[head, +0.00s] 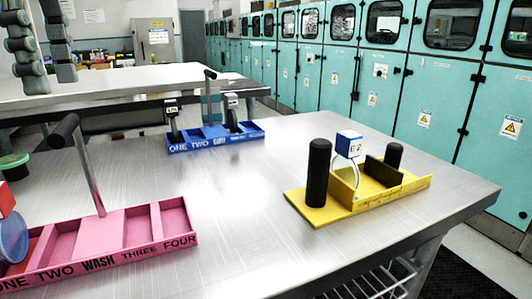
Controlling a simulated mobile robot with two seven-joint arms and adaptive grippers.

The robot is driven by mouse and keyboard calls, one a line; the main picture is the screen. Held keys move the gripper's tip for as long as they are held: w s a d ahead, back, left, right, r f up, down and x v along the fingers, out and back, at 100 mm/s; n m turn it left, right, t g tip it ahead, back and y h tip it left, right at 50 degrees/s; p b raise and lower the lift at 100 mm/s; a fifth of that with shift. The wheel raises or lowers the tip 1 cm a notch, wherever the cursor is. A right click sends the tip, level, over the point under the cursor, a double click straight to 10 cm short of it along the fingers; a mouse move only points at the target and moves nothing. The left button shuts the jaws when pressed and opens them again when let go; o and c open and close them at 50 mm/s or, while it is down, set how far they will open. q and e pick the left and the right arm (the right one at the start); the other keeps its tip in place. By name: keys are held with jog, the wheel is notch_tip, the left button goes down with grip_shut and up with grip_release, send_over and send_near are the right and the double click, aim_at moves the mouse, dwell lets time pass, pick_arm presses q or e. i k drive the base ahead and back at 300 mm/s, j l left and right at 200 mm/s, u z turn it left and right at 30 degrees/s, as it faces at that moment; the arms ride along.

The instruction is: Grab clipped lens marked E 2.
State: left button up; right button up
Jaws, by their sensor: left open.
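The clipped lens marked E 2 has a blue-and-white clip block (350,145) with the label on its front face. Its round clear lens (345,182) hangs below, in the yellow holder (400,193) on the right of the near table. The lens stands between a tall black post and a dark upright plate; its lower edge is hidden by the holder wall. My left gripper (50,79) is at the upper left, open and empty, far from the lens. My right gripper is not in view.
A pink tray (115,236) with compartments and a black-topped handle is at left, a red-clipped lens (11,238) at its left end. A blue tray (215,139) with labelled clips stands farther back. The table (235,210) is clear between them. Teal cabinets (425,100) line the right.

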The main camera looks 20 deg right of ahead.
aim_at(348, 144)
jog(key=z, duration=0.9)
